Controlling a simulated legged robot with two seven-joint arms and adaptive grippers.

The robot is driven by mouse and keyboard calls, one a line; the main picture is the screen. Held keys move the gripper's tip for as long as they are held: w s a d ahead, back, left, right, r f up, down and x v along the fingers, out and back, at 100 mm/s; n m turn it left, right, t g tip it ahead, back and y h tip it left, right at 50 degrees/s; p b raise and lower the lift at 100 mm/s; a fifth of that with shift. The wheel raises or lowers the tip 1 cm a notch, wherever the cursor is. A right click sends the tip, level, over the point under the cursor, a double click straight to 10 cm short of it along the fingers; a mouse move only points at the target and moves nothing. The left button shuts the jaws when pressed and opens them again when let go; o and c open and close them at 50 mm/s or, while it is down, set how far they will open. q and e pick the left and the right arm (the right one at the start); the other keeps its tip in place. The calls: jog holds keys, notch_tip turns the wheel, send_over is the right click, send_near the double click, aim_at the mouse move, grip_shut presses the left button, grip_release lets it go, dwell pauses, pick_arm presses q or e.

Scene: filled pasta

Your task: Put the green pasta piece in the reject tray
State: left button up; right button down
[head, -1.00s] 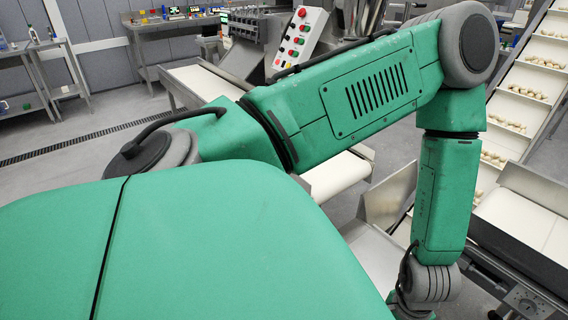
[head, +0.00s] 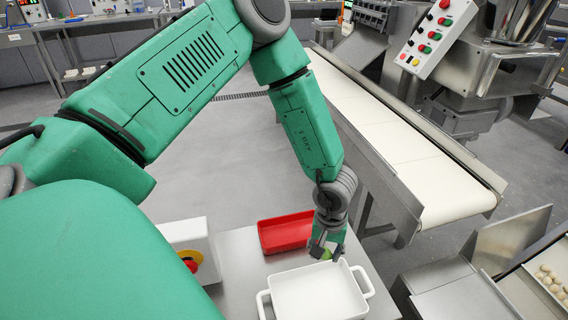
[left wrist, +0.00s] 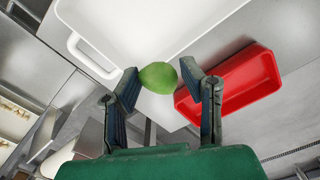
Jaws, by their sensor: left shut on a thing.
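The green pasta piece (left wrist: 158,77) is held between the two fingertips of my left gripper (left wrist: 160,80) in the left wrist view. In the head view the pasta (head: 327,254) shows small and green at the tip of my left gripper (head: 323,250). The gripper is above the table, at the far edge of the white dish. A red tray (head: 287,232), which looks empty, lies just left of and beyond the gripper. It also shows right of the fingers in the left wrist view (left wrist: 235,85). I take it for the reject tray. My right gripper is not in view.
A white dish with handles (head: 318,292) stands in front of the red tray on a metal table (head: 238,262). A white box with a red and yellow button (head: 188,240) is to the left. A conveyor (head: 400,150) runs behind on the right.

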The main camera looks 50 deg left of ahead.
pick_arm(q)
jog(key=w+a+f+n+b, duration=0.2)
jog(key=w+a+n+b, duration=0.4)
jog(key=a+n, duration=0.3)
jog(key=n+b, duration=0.5)
jog(key=n, duration=0.5)
send_near(306, 231)
notch_tip(306, 231, down, 4)
jog(key=shift+w+f+b, duration=0.15)
jog(key=shift+b, duration=0.85)
notch_tip(306, 231, down, 4)
jog(key=shift+r+b, duration=0.1)
jog(key=shift+b, duration=0.55)
jog(key=shift+r, duration=0.15)
jog(key=shift+c, duration=0.6)
jog(key=shift+f, duration=0.3)
jog(key=o, duration=0.9)
